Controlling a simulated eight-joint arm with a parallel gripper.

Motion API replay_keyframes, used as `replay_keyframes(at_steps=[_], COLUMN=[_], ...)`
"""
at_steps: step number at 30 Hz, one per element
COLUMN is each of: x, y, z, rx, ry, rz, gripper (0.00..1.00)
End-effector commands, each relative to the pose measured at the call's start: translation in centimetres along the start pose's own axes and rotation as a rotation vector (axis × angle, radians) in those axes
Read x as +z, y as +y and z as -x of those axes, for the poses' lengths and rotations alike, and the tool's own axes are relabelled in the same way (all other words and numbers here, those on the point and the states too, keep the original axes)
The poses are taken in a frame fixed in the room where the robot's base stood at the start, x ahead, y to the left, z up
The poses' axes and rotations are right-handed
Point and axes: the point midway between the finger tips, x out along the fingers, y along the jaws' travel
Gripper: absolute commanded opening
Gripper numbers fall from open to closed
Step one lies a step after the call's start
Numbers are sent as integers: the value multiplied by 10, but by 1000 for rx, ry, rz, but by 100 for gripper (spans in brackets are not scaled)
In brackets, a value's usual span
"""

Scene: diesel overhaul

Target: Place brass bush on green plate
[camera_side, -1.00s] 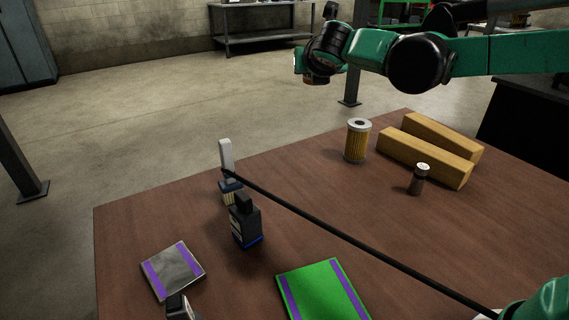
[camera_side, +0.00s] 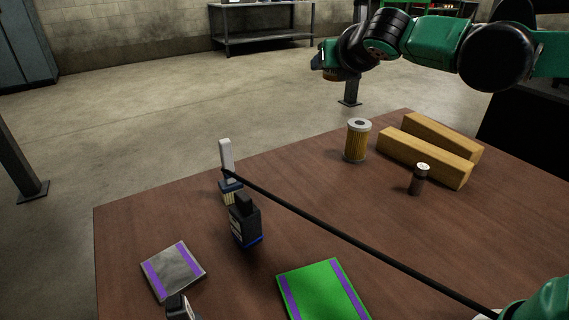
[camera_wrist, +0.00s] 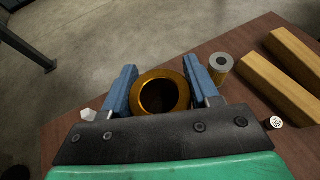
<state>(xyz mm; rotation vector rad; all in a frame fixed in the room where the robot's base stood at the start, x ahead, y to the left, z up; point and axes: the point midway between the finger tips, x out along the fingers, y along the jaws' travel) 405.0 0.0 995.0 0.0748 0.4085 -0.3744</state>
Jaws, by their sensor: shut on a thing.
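The brass bush (camera_wrist: 160,92) is a gold-coloured ring between the two blue fingers of my gripper (camera_wrist: 160,88) in the wrist view. The fingers are shut on its sides. The green plate (camera_side: 323,290), with purple strips along two sides, lies flat on the table at the front. Its front part is cut off by the frame edge, and no object shows on its visible part.
A grey plate with purple strips (camera_side: 174,270) lies left of the green one. A dark bottle (camera_side: 244,222) and a brush (camera_side: 228,172) stand behind. A yellow filter (camera_side: 357,140), a small capped vial (camera_side: 419,180) and two wooden blocks (camera_side: 425,158) stand at the back right.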

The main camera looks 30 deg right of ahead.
Motion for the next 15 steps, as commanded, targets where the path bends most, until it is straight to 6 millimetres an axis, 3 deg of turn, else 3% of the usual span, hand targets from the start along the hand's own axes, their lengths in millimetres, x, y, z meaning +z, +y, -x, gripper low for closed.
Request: replay_keyframes(at_steps=[9,15], x=[-8,-23], y=[30,42], z=[-68,-97], rx=[-184,-271], ry=[7,-8], rz=[-76,-116], gripper=[0,0])
